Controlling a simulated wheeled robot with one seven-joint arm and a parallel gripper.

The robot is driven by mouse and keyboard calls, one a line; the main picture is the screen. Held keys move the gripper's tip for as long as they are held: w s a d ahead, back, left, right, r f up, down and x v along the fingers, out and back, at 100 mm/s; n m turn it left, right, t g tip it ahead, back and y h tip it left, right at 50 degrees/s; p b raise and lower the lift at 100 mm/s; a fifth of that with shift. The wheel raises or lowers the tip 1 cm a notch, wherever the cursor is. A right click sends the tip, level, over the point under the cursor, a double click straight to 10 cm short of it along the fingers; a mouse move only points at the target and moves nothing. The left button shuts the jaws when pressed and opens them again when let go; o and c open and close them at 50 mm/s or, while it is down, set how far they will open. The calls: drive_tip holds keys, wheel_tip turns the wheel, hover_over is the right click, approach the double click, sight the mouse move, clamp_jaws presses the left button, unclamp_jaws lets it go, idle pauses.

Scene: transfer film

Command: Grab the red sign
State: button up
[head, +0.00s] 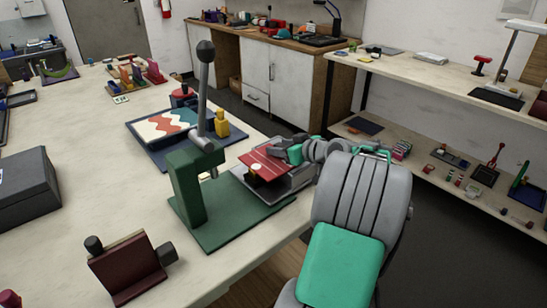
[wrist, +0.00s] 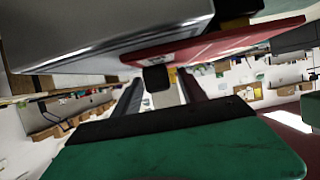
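The red sign (head: 265,164) is a flat red panel with pale markings, lying tilted over a grey metal box (head: 288,184) near the table's right edge. In the wrist view the red sign (wrist: 215,42) crosses the upper part, beside the grey metal surface (wrist: 110,40). My gripper (head: 284,150) is at the sign's right far edge in the head view. In the wrist view my gripper (wrist: 158,92) shows two dark fingers with a gap between them. The sign is not clearly between them. Whether a finger touches the sign cannot be told.
A green lever press (head: 188,190) stands just left of the sign, its tall handle (head: 204,85) rising above. A blue tray (head: 180,144) with a patterned sheet lies behind. A dark red block with black knobs (head: 130,265) sits in front.

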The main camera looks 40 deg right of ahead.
clamp_jaws()
idle(0.3)
drive_tip(key=shift+r, duration=0.1)
